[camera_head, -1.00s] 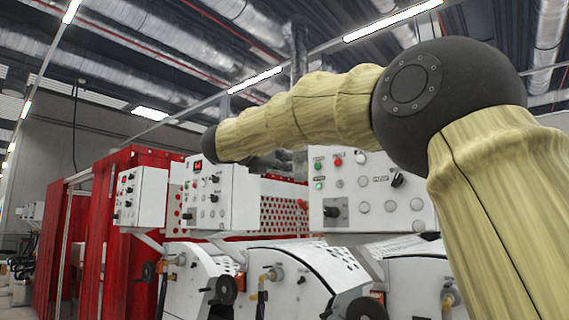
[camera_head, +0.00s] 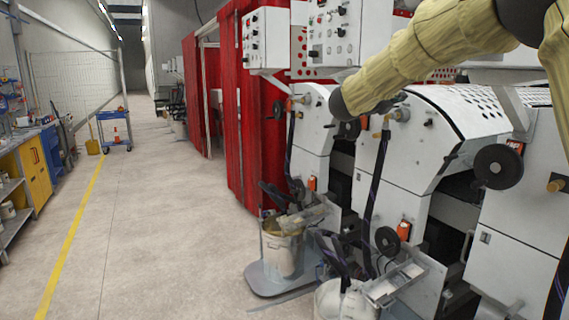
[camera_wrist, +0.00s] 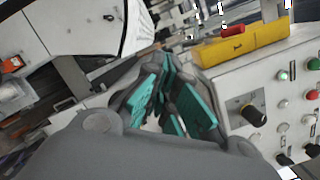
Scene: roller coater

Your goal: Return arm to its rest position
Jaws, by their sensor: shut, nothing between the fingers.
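My arm (camera_head: 430,55), in a pale yellow cover with dark joints, reaches across the upper right of the head view, in front of the white machines. My gripper does not show in the head view. In the wrist view, my gripper (camera_wrist: 172,108) has teal finger pads drawn close together, with nothing held between them. A white control panel (camera_wrist: 285,125) with a black knob, buttons and a green light lies beyond the fingers at the right.
White roller machines (camera_head: 405,165) with black handwheels fill the right side. Red curtains (camera_head: 245,120) stand behind them. A blue cart (camera_head: 115,130) is far back. The aisle floor (camera_head: 160,220) is clear.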

